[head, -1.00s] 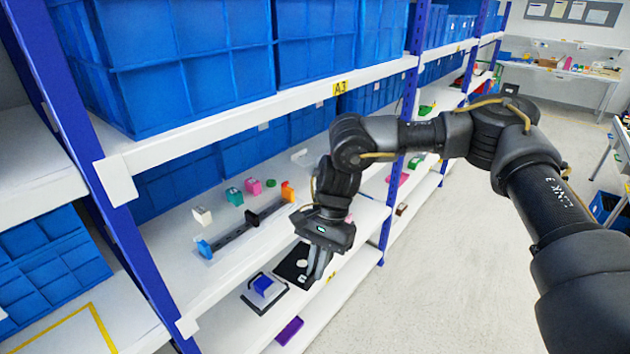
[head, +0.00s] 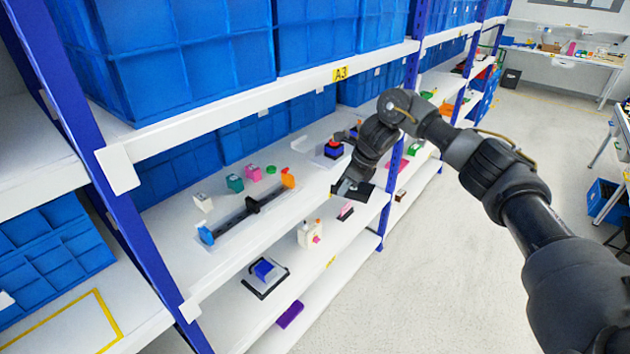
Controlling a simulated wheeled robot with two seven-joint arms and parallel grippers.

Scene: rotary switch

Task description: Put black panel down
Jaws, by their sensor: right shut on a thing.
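My right gripper (head: 352,185) is at the right end of the middle shelf, near its front edge. It is shut on the black panel (head: 366,191), a flat dark piece that shows partly below the fingers. The arm and gripper hide part of the panel. I cannot tell whether the panel touches the shelf. My left gripper is not in view.
The middle shelf (head: 240,262) holds a black rail (head: 235,223) with blue and orange ends, small coloured blocks, and a blue-and-red switch (head: 333,149). Below are a blue block on a black-edged plate (head: 266,273) and a white-and-pink object (head: 310,234). Blue bins (head: 180,60) stand above.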

